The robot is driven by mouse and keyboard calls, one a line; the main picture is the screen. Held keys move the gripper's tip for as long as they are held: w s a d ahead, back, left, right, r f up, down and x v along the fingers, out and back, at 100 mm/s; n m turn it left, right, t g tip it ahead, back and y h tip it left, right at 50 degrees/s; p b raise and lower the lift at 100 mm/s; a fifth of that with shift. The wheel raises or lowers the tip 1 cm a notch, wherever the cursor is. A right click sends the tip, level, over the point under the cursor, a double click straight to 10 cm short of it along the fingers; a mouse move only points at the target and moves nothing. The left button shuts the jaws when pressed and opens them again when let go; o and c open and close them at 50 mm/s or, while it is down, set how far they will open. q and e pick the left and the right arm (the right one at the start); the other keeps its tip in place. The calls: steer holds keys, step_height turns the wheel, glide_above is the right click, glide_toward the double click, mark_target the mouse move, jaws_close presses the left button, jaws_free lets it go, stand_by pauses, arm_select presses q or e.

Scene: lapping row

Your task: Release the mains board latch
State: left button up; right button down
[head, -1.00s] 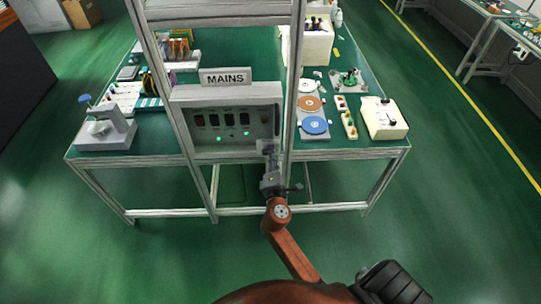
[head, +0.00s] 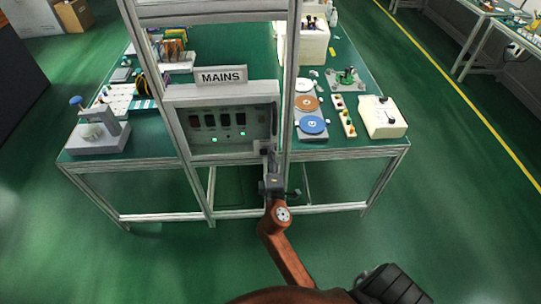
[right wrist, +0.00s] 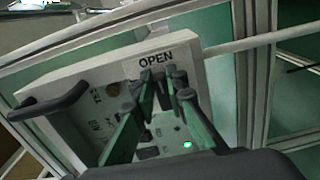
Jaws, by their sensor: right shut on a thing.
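The mains board (head: 175,148) is a grey panel under a "MAINS" sign (head: 222,76), with dark switches and green lights on its face. My right gripper (head: 266,150) is at its lower right corner. In the right wrist view the fingers of my right gripper (right wrist: 162,84) reach to the panel just below an "OPEN" label (right wrist: 168,58). They are closed on a small dark part there, which I take for the latch; the fingers hide most of it, so its position cannot be told. My left gripper is out of view.
A black bar handle (right wrist: 50,102) sticks out from the panel. Coloured discs (head: 312,125) and a white box (head: 383,118) lie to the right. The floor in front is clear.

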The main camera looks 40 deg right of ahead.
steer(key=c, duration=1.9)
jaws_free()
steer(key=shift+c, duration=0.2)
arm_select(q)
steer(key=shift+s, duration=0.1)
